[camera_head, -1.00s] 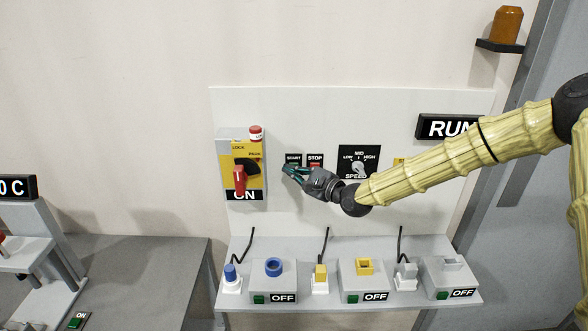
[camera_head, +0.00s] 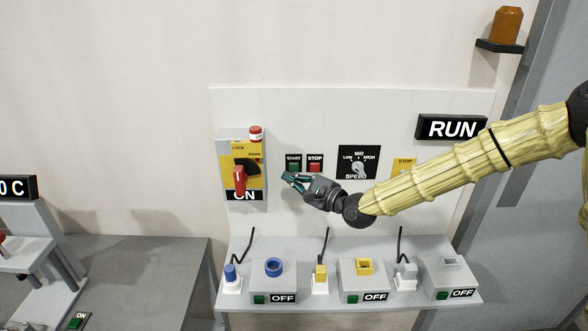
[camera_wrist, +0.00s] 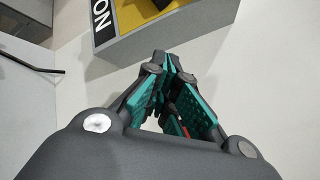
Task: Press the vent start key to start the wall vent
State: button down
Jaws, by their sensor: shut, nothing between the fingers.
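The green START key (camera_head: 293,167) is on the white wall panel (camera_head: 300,110), next to the red STOP key (camera_head: 315,167). My gripper (camera_head: 285,176) is shut and empty, with its fingertips just below the START key in the head view. The gap between fingertips and panel is hard to judge. In the wrist view the teal-padded fingers (camera_wrist: 165,60) meet at their tips in front of the pale panel, and the START key cannot be made out there. A black display (camera_head: 452,128) at the panel's upper right reads RUN.
Left of the keys is a yellow lockout switch with a red handle (camera_head: 239,180), marked ON. A speed dial (camera_head: 358,165) is to the right. Below, a grey shelf (camera_head: 320,300) holds plugs and several socket boxes marked OFF. My arm covers part of a yellow STOP label (camera_head: 404,162).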

jog(key=shift+s, duration=1.05)
